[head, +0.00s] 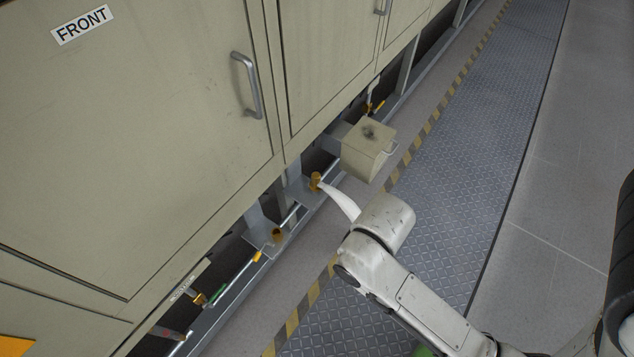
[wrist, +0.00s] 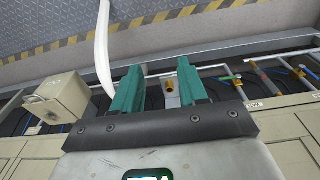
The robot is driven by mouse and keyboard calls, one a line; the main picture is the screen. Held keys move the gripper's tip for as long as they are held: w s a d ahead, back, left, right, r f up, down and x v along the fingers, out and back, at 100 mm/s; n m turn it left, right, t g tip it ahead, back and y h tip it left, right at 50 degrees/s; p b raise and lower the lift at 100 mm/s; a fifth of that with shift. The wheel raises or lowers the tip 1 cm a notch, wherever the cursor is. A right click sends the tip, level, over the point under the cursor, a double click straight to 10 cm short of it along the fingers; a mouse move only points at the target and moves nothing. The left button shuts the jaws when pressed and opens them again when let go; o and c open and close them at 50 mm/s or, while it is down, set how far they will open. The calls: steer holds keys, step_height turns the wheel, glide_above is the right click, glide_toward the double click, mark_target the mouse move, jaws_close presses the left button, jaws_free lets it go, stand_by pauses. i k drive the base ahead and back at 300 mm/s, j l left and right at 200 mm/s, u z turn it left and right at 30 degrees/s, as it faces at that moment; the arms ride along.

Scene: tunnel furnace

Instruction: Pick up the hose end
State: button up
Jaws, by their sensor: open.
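A white curved hose (head: 340,201) shows in the head view, one end close to a brass fitting (head: 316,181) under the cabinets and the rest passing behind my wrist. In the wrist view the hose (wrist: 102,45) comes down from the top, left of my gripper (wrist: 158,66), and its lower part passes by the left finger. I cannot tell whether it touches the finger. My gripper is open, with two green fingers and nothing held between them. A brass fitting (wrist: 169,87) shows in the gap beyond. In the head view the fingers are hidden by my wrist.
A beige box (head: 367,149) with a handle juts out beside the hose; it also shows in the wrist view (wrist: 55,97). Beige cabinets (head: 130,130) stand at left. Another brass fitting (head: 277,236) sits on the low frame. The patterned walkway (head: 470,140) is clear.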

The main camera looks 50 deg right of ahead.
mark_target(316, 185)
steer(key=i+l, duration=0.1)
steer(key=l, duration=0.3)
steer(key=i+l, duration=0.1)
steer(key=l, duration=0.7)
steer(key=i+l, duration=0.15)
steer(key=l, duration=0.25)
